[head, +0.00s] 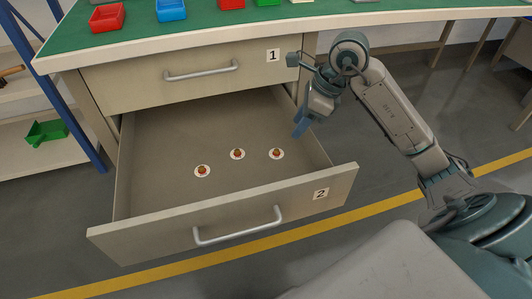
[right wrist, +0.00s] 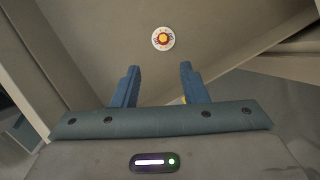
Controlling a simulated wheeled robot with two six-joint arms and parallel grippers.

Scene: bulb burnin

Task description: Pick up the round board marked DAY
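Three small round boards lie apart on the floor of the open lower drawer (head: 165,140): a left one (head: 202,171), a middle one (head: 237,154) and a right one (head: 276,153). Each is white with an orange-brown centre; their marks are too small to read, so I cannot tell which says DAY. My right gripper (head: 301,128) is above the drawer's right side, near the right board and apart from it. In the right wrist view, my right gripper (right wrist: 160,84) is open and empty, with one round board (right wrist: 163,39) beyond the fingertips. My left gripper is not in view.
The closed drawer marked 1 (head: 180,80) and the green-topped bench (head: 200,26) are above the open drawer. The drawer front marked 2 (head: 150,231) stands as a wall nearest me. Red (head: 107,17) and blue (head: 171,10) bins stand on the bench.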

